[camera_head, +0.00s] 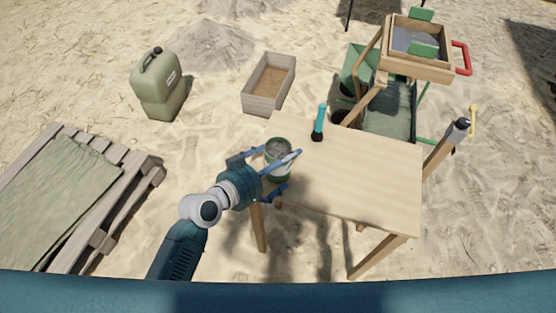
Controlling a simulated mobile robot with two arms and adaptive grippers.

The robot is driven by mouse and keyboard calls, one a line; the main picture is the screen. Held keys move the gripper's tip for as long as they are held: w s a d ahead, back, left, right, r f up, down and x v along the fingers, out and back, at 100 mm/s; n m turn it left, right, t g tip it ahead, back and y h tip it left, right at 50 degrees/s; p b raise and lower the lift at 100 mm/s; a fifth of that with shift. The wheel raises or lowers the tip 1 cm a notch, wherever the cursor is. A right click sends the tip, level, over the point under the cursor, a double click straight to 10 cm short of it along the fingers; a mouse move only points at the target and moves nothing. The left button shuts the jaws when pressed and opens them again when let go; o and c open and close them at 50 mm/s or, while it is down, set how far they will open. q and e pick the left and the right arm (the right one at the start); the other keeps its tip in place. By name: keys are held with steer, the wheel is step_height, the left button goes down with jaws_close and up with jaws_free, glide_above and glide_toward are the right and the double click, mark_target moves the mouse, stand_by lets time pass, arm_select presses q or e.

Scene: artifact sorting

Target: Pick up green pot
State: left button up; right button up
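The green pot (279,147) stands at the left edge of the wooden table (370,180). It looks upright, with a pale rim and grey contents. My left gripper (275,168) reaches in from the lower left with its blue fingers spread apart. One finger is near the pot's left side and another part crosses in front of the pot's lower right. The gripper's fingers hide part of the pot's lower body. I cannot tell whether they touch it. My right gripper is not in view.
A turquoise-handled brush (320,122) stands on the table's back edge. A sieve stand (418,52) with a red handle is behind the table. A wooden crate (250,103), a green jerrycan (158,88) and a pallet (128,192) are on the sand. The table's right half is clear.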

arm_select(q)
steer(key=shift+w+d+f, duration=0.25)
steer(key=shift+w+d, duration=0.15)
steer(key=c, duration=1.7)
steer(key=shift+r, duration=0.2)
steer(key=shift+c, duration=0.6)
steer(key=shift+r, duration=0.1)
step_height(320, 180, up, 20)
steer(key=p, duration=0.1)
